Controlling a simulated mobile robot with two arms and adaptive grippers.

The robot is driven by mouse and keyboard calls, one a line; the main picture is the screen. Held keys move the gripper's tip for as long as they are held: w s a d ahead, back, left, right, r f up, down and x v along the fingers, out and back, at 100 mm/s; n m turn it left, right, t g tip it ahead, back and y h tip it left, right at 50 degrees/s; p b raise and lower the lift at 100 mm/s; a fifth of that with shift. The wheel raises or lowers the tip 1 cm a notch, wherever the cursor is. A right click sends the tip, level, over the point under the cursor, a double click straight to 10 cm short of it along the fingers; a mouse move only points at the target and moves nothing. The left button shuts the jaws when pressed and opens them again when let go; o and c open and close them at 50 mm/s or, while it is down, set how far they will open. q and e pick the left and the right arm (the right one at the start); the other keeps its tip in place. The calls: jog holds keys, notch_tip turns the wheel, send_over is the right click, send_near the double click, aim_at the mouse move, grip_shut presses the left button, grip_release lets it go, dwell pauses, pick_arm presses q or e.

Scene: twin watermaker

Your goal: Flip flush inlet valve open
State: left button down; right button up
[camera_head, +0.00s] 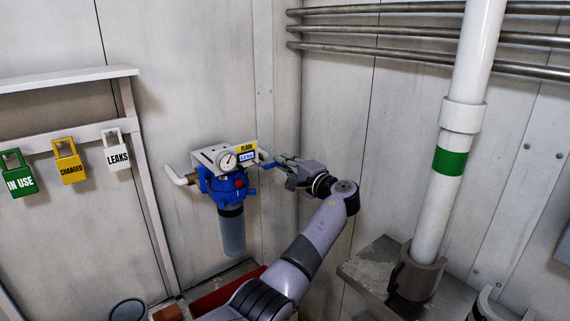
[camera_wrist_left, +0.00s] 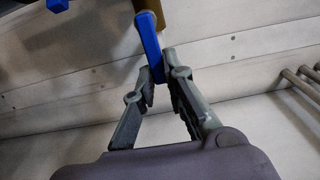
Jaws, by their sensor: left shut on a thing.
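The flush unit (camera_head: 228,185) is on the wall, with a blue head, a round white gauge (camera_head: 227,161), a yellow FLUSH label (camera_head: 247,147) and a grey-blue filter bowl (camera_head: 232,233) below. The blue valve handle (camera_head: 271,165) sticks out at its right side. My left gripper (camera_head: 282,164) is at this handle from the right. In the left wrist view the blue handle (camera_wrist_left: 149,36) reaches down to the fingertips of my left gripper (camera_wrist_left: 160,72), which are shut on its end. The valve's body is mostly out of the wrist view. My right gripper is not in view.
A white pipe with a green band (camera_head: 450,161) stands at the right in a dark bracket (camera_head: 414,277). Metal pipes (camera_head: 400,29) run along the upper wall. Tags IN USE (camera_head: 20,181), CHANGED (camera_head: 71,170) and LEAKS (camera_head: 118,157) hang at the left. A red box (camera_head: 215,292) is below the unit.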

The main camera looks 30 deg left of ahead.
pick_arm(q)
jog(key=shift+r, duration=0.1)
jog(key=c, duration=1.9)
grip_release()
jog(key=shift+w, duration=0.1)
jog(key=v, duration=1.2)
